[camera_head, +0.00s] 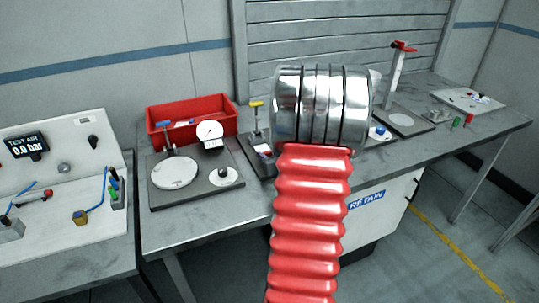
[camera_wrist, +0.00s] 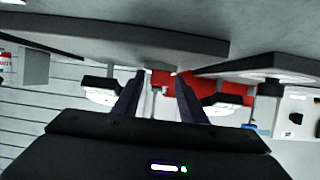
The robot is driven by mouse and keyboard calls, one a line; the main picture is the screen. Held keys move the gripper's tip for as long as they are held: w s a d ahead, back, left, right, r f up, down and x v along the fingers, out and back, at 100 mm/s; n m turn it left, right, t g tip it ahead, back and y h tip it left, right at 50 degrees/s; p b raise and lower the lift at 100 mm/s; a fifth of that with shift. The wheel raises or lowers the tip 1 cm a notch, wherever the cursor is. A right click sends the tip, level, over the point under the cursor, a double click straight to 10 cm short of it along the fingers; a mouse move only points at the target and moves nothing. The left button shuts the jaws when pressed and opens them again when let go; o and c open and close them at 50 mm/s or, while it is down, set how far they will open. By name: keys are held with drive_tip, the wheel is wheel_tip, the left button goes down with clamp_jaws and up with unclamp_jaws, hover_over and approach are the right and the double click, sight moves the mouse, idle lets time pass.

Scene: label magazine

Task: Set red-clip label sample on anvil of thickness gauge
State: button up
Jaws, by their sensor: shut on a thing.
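My gripper (camera_wrist: 160,74) shows in the wrist view with its two dark fingers upward in the picture, tips a little apart. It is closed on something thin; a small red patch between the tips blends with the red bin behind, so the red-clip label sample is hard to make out. In the head view my red bellows arm and metal wrist hide the gripper. The dial gauge (camera_head: 209,131) stands on a dark plate (camera_head: 197,196) at left, with a large pale disc (camera_head: 174,173) and a smaller disc (camera_head: 216,182) with a dark knob. I cannot tell which disc is the anvil.
A red bin (camera_head: 160,133) stands behind the gauge; it also shows in the wrist view (camera_wrist: 233,90). A yellow-handled fixture (camera_head: 256,105) is beside my wrist. A red-topped post (camera_head: 396,72) and a white board (camera_head: 468,98) are at right. A test panel (camera_head: 75,150) is at left.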

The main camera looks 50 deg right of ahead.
drive_tip(key=o, duration=1)
drive_tip(key=shift+v, duration=6.1)
drive_tip(key=shift+d+r, duration=0.1)
drive_tip(key=shift+w, duration=0.1)
